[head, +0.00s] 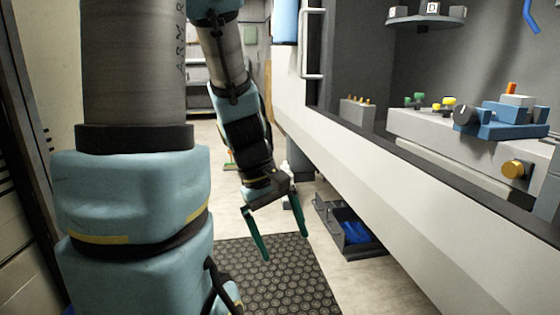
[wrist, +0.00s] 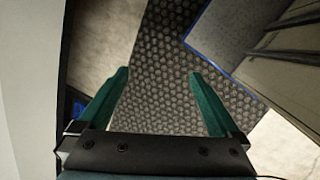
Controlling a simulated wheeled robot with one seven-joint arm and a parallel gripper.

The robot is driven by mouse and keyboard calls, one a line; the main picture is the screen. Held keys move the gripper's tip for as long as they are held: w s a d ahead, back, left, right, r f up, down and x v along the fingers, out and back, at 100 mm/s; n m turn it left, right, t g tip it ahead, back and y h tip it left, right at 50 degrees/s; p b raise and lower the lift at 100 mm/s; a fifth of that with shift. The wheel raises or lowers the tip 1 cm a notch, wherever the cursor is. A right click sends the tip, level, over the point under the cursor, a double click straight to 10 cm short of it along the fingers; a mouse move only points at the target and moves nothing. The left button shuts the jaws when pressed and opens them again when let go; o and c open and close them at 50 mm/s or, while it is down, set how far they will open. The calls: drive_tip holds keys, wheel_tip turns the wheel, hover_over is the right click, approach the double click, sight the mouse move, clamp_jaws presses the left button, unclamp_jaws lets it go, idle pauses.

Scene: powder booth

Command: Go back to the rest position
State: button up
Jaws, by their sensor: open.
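My gripper (head: 284,234) hangs from my arm over the floor, left of the long white bench front. Its two green fingers point down and stand wide apart, with nothing between them. In the wrist view my gripper (wrist: 162,100) is also open and empty above a dark studded mat (wrist: 165,50). The same mat (head: 285,280) lies on the floor below it in the head view. My arm's large blue and grey links hide much of the left of the head view.
The white bench front (head: 430,215) runs along the right. Above it are a grey block with a brass knob (head: 517,168) and a blue fixture (head: 500,122). A dark open bin (head: 345,222) holding something blue stands on the floor below. Shelves stand farther back.

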drive_tip(key=w+a+f+m+t+y, duration=0.1)
drive_tip(key=w+a+m+t+y, duration=0.1)
drive_tip(key=a+m, duration=0.4)
drive_tip(key=shift+w+a+y, duration=0.4)
drive_tip(key=shift+a+y, duration=0.05)
drive_tip(key=shift+y, duration=0.25)
drive_tip(key=shift+t, duration=0.3)
wheel_tip(320, 180, up, 15)
drive_tip(key=p, duration=1.5)
drive_tip(key=shift+w+a, duration=0.1)
